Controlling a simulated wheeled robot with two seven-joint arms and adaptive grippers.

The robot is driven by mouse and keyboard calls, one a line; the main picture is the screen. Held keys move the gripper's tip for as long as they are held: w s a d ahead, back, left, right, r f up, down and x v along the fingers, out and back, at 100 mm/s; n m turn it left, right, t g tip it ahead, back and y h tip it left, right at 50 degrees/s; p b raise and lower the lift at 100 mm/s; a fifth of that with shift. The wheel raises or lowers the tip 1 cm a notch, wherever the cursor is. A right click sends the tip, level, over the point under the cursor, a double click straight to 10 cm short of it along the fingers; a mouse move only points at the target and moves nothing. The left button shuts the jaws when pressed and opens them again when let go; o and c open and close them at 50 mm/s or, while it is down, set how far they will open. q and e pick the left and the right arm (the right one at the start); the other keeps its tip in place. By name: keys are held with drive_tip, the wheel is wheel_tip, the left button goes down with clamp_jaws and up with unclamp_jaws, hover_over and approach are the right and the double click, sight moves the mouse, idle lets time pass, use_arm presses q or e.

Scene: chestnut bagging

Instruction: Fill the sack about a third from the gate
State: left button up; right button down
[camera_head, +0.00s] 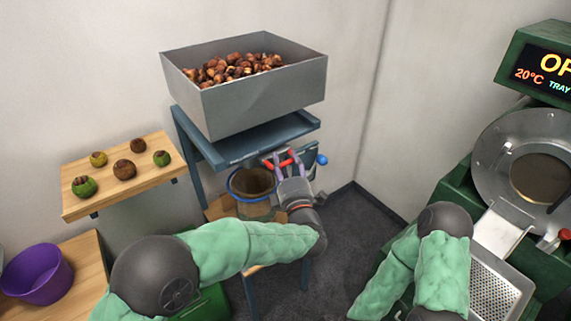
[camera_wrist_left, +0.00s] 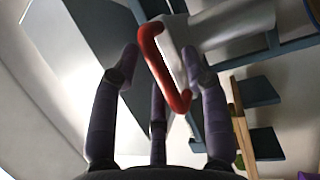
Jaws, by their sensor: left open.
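A grey metal hopper (camera_head: 262,106) full of brown chestnuts (camera_head: 236,68) sits on a blue stand. Below it, a brown sack (camera_head: 253,181) hangs open with a blue ring (camera_head: 233,187) around its mouth; its contents cannot be made out. My left gripper (camera_head: 283,162) is open at a red handle (camera_head: 270,165) under the hopper, to the right of the sack. In the left wrist view the red handle (camera_wrist_left: 154,62) lies between the spread purple fingers (camera_wrist_left: 160,95), not clamped. My right gripper is out of view.
A purple bowl (camera_head: 36,273) stands at lower left. A blue knob (camera_head: 321,160) is just right of my left gripper. A green roasting machine (camera_head: 532,83) stands at right.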

use_arm(q)
drive_tip(key=shift+w, duration=0.15)
clamp_jaws()
drive_tip(key=s+d, duration=0.2)
drive_tip(key=s, duration=0.1)
drive_tip(key=shift+s+d+b, duration=0.2)
drive_tip(key=shift+d+b, duration=0.05)
drive_tip(key=shift+b, duration=0.05)
unclamp_jaws()
